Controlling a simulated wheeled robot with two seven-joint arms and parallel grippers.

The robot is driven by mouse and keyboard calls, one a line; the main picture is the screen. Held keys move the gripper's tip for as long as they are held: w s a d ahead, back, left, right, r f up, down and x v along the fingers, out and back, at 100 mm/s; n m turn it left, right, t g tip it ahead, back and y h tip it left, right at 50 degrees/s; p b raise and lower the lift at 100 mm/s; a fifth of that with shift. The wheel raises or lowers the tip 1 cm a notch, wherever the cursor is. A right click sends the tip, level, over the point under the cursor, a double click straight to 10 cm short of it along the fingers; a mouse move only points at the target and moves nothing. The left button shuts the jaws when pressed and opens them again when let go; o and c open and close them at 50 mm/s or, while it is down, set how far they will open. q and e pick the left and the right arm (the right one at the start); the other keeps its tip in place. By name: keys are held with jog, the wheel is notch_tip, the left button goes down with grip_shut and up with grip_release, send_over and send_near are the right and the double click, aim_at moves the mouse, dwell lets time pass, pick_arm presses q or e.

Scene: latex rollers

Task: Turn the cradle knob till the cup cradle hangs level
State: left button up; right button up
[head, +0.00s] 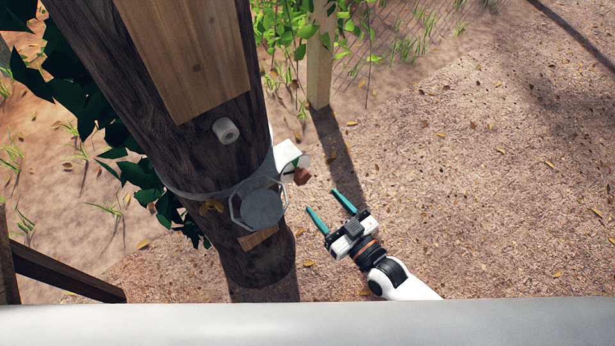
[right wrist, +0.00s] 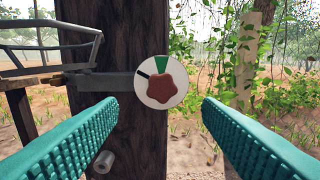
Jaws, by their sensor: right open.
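The cradle knob (right wrist: 245,82) is reddish-brown and lobed, on a white round dial (right wrist: 166,92) at the trunk's right side. The dial has a green sector at its top and a black mark at upper left, outside the green. The knob (head: 301,176) also shows in the head view. The cup cradle (head: 258,203) is a grey metal frame on the trunk's band; it also shows in the right wrist view (right wrist: 98,47), where its rim looks slanted. My right gripper (head: 321,200) is open and empty, its teal fingers short of the knob, one to either side. My left gripper is out of view.
The dark trunk (head: 130,100) carries a pale wood panel (head: 185,50) and a white cylinder (head: 226,130). A wooden post (head: 319,70) with leafy vines stands behind. Wooden rails (head: 65,272) are at lower left. The ground to the right is clear.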

aim_at(305, 180)
jog(key=x, duration=0.8)
jog(key=shift+w+f, duration=0.1)
jog(key=shift+w, duration=0.05)
jog(key=shift+d, duration=0.1)
jog(key=shift+c, duration=0.2)
jog(key=c, duration=1)
